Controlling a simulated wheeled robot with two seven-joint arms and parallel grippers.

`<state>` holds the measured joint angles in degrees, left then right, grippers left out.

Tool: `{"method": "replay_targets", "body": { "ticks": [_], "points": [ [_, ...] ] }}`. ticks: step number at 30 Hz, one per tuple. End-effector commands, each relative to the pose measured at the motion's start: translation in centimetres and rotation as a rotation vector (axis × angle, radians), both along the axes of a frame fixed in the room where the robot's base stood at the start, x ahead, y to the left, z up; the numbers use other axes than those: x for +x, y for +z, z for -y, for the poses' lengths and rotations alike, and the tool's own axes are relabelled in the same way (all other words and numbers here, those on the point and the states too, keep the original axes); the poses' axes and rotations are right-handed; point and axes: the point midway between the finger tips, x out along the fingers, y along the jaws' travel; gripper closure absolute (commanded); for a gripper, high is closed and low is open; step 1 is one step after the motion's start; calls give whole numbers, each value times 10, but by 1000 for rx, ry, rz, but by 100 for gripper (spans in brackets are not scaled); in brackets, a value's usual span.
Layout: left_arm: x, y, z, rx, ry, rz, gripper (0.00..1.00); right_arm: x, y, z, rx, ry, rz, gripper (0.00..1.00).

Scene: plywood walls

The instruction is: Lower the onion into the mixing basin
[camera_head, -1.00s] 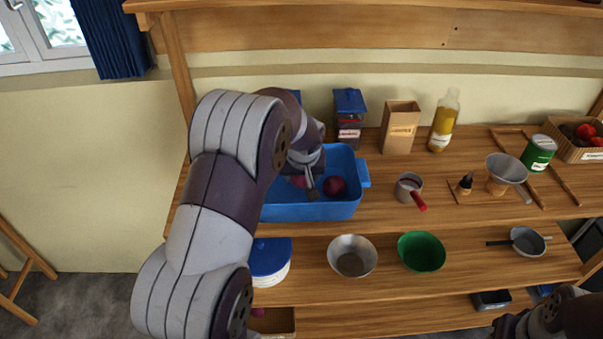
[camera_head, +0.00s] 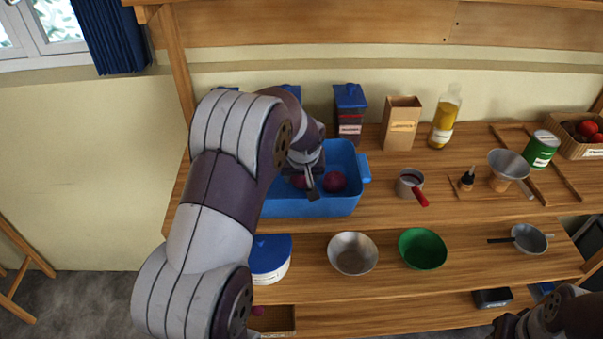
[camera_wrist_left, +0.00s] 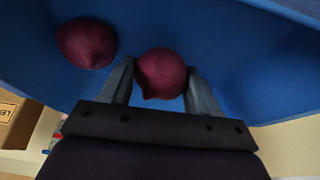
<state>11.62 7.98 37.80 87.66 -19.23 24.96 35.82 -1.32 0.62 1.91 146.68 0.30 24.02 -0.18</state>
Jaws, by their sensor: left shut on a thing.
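The blue basin (camera_head: 338,207) stands on the upper shelf, left of the middle. My left gripper (camera_head: 310,184) is inside its outline in the head view, shut on a dark red onion (camera_head: 299,182). In the left wrist view the held onion (camera_wrist_left: 161,74) sits between both fingers (camera_wrist_left: 160,82). A second dark red onion (camera_head: 335,181) is in the basin to the right of the gripper; it also shows in the left wrist view (camera_wrist_left: 87,43). I cannot tell whether the held onion touches the basin floor. My arm hides the basin's left part.
A metal bowl (camera_head: 353,254) and a green bowl (camera_head: 422,249) sit on the shelf below.

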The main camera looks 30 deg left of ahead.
Motion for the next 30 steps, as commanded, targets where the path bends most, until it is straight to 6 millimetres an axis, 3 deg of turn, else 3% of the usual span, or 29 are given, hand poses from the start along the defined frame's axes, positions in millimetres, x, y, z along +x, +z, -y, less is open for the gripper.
{"method": "replay_targets", "body": {
  "ticks": [30],
  "points": [
    [0,-9,0,1,0,1,73,0,-9,0,0,0,0,57]
  ]
}}
